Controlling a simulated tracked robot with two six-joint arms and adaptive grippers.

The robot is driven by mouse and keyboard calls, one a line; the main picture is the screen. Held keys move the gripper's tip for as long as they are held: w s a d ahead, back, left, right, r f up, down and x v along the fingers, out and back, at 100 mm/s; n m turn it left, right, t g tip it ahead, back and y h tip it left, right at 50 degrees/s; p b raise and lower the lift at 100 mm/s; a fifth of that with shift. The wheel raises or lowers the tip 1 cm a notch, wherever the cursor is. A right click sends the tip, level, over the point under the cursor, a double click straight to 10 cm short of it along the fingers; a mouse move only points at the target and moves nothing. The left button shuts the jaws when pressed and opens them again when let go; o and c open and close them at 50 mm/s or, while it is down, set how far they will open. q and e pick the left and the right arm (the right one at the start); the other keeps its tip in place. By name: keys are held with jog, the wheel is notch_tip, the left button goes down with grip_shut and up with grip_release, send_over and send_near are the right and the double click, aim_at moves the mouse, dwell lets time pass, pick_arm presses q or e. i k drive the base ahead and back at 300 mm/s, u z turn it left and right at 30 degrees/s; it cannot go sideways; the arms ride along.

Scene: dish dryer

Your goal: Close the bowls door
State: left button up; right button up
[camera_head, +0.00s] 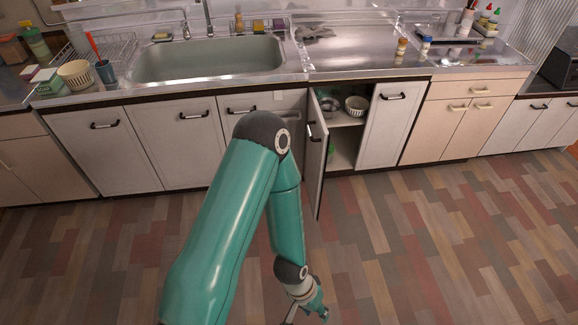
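The bowls door (315,160) is a pale grey cabinet door with a dark handle. It stands open, swung out toward me and seen nearly edge-on. Behind it the cupboard shows a white patterned bowl (357,106) and a metal bowl (329,104) on its upper shelf. My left gripper (307,312) is low in the view, over the floor, on the near side of the door and apart from it. Its fingers are small and partly cut off, so I cannot tell how far apart they are. Nothing shows in it. My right gripper is out of view.
Shut cabinet doors flank the opening, with a pale one (392,125) to its right. Above runs a metal counter with a sink (208,58), a dish rack and small bottles. The wood-patterned floor (430,250) is clear to the right of my arm.

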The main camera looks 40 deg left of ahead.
aim_at(318, 137)
jog(key=u, duration=1.7)
jog(key=k, duration=0.1)
jog(key=z, duration=0.5)
jog(key=i, duration=1.5)
jog(key=z, duration=0.2)
